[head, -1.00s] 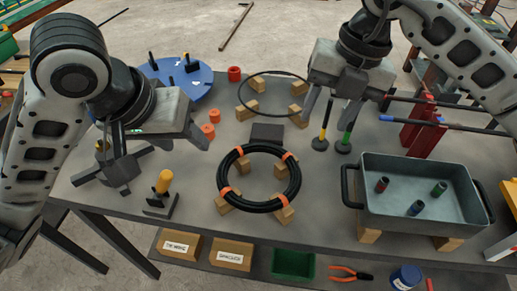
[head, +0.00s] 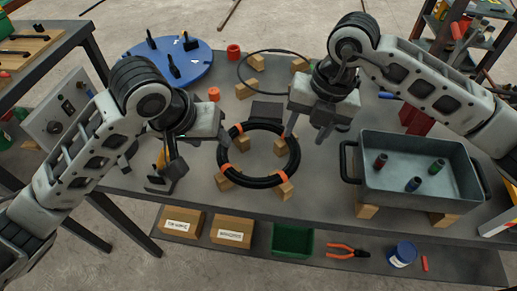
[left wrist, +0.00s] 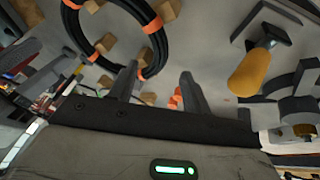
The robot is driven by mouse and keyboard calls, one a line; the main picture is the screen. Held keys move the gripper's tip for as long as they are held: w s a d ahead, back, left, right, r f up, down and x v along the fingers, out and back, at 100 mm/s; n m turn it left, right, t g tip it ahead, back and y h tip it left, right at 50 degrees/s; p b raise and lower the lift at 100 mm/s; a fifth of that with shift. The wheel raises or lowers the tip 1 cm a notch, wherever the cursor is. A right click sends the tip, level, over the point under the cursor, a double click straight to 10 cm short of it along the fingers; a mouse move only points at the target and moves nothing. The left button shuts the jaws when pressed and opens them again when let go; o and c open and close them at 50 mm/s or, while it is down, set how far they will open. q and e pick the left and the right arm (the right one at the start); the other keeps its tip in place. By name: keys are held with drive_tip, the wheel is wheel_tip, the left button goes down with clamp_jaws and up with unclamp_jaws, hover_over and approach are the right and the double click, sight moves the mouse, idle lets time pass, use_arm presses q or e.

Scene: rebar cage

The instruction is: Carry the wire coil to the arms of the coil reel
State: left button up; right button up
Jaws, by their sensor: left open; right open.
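The wire coil (head: 255,183), black with orange bands, lies flat on wooden blocks in the middle of the table. In the left wrist view it shows at upper left (left wrist: 153,55). A blue round plate with upright black posts, apparently the coil reel (head: 165,52), stands at the back left. My left gripper (head: 199,152) is open and empty above the table, just left of the coil; its fingers also show in the left wrist view (left wrist: 158,88). My right gripper (head: 308,130) is open and empty near the coil's upper right. Contact with the coil cannot be told.
A thin dark ring (head: 241,77) rests on blocks behind the coil. A grey tray (head: 420,190) with small cylinders stands at right. A yellow-handled tool (left wrist: 249,72) stands below my left gripper. Orange-red cylinders (head: 233,51) sit near the reel. A lower shelf holds boxes (head: 232,232).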

sight(220, 148)
use_arm(q)
drive_tip(key=x, duration=0.5)
drive_tip(key=shift+w+d+f, duration=0.1)
drive_tip(key=shift+f, duration=0.15)
use_arm(e)
drive_tip(key=f, duration=0.2)
drive_tip(key=a+f, duration=0.1)
drive_tip(key=f, duration=0.2)
drive_tip(key=shift+w+f, duration=0.1)
drive_tip(key=shift+f, duration=0.15)
use_arm(q)
clamp_jaws()
use_arm(e)
clamp_jaws()
use_arm(q)
drive_tip(key=shift+r, duration=0.15)
use_arm(e)
drive_tip(key=shift+w+r, duration=0.1)
drive_tip(key=shift+r, duration=0.1)
